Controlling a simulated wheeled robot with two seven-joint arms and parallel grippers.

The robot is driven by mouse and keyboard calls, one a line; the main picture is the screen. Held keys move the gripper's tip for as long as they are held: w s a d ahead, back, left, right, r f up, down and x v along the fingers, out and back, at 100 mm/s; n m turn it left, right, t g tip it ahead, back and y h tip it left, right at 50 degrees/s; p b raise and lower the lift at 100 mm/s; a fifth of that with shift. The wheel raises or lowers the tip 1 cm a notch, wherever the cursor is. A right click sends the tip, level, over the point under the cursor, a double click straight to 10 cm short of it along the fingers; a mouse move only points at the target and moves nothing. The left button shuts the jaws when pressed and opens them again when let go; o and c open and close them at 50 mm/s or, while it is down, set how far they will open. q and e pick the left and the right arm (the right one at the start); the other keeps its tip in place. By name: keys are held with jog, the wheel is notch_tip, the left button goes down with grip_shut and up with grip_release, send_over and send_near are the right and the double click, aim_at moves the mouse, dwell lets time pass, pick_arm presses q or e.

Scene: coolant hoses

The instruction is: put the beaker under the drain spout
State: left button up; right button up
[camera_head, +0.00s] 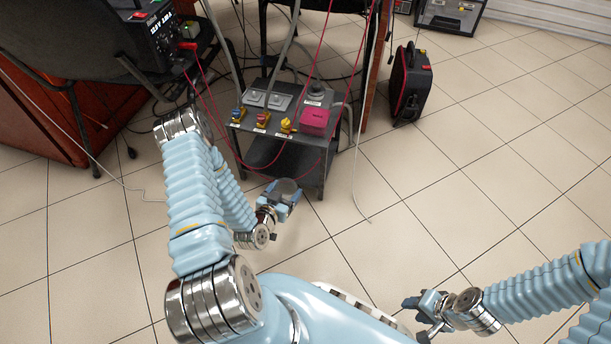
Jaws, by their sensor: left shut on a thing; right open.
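My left gripper (284,193) is shut on a small grey, see-through round vessel, which looks like the beaker (288,185). It holds the beaker in front of the small dark grey table (315,172), near the lower shelf in the picture. The fingers hide part of the beaker, and its contents cannot be made out. Blue (238,114), red (262,119) and yellow (287,125) valves stand along the table top's front edge. I cannot make out the drain spout clearly. My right gripper (413,305) is open and empty at the lower right, over the floor.
A magenta box (314,121) sits on the table's right part. Red cables and grey hoses hang down around the table. A black power unit (168,37) is at upper left. A black and red case (410,84) stands on the floor. The tiled floor at right is clear.

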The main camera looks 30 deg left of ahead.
pick_arm(q)
jog(key=shift+a+f, duration=0.25)
jog(key=shift+f, duration=0.2)
jog(key=b+x, duration=0.1)
jog(key=x, duration=0.4)
jog(key=r+b+x, duration=0.1)
jog(key=x, duration=0.5)
jog(key=b+x, duration=0.1)
jog(key=x, duration=0.5)
jog(key=shift+w+r, duration=0.3)
jog(key=shift+w, duration=0.2)
